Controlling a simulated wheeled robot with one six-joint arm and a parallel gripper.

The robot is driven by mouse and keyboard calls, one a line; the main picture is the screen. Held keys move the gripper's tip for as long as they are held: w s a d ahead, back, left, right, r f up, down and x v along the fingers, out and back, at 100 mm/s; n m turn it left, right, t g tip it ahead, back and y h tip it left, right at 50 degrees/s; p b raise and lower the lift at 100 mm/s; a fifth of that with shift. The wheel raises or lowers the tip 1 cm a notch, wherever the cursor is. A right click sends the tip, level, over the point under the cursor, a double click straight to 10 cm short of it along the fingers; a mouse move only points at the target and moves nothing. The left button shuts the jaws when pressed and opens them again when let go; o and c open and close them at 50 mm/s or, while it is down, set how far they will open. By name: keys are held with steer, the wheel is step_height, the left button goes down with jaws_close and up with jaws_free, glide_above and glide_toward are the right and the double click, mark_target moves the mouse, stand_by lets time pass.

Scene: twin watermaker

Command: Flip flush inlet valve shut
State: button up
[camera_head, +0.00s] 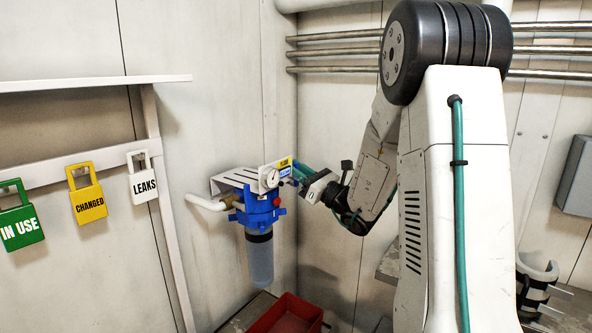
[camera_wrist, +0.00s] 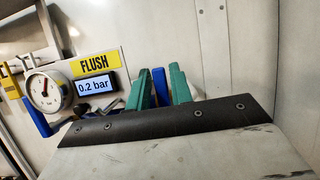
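The yellow FLUSH label (camera_wrist: 95,63) sits above a small display (camera_wrist: 95,85) reading 0.2 bar in the wrist view. My gripper (camera_wrist: 161,80) shows two green fingers standing a little apart, with a blue valve handle (camera_wrist: 159,88) between them. I cannot tell whether the fingers press on the handle. In the head view my gripper (camera_head: 302,172) is at the right side of the blue-headed filter unit (camera_head: 258,207), by the yellow label (camera_head: 285,163). The handle is not clear there, and the valve body is hidden behind my gripper's housing in the wrist view.
A round gauge (camera_wrist: 45,91) and another blue handle (camera_wrist: 36,117) are left of the display. A red bin (camera_head: 287,315) stands below the filter. Green, yellow and white tags (camera_head: 143,178) hang at left. Pipes (camera_head: 335,53) run along the back wall.

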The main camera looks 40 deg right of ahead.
steer(key=v, duration=0.7)
steer(key=shift+s+f, duration=0.15)
steer(key=shift+s, duration=0.15)
steer(key=shift+d, duration=0.15)
steer(key=s+a+f+n+g+y, duration=0.3)
steer(key=s+a+n+g, duration=0.2)
steer(key=a+n+g, duration=0.3)
steer(key=s+a+f+n+g+y, duration=0.3)
steer(key=s+a+n+g, duration=0.2)
steer(key=a+n+g, duration=0.4)
steer(key=s+a+f+n+g+h, duration=0.1)
steer(key=s+a+n+g+h, duration=0.2)
steer(key=s, duration=0.4)
steer(key=s+a+f+n+g+h, duration=0.1)
steer(key=s+n+g+h, duration=0.1)
steer(key=s+n+h, duration=0.35)
steer(key=s+r+n+t+h, duration=0.2)
steer(key=s+r+n+h, duration=0.3)
steer(key=n, duration=0.1)
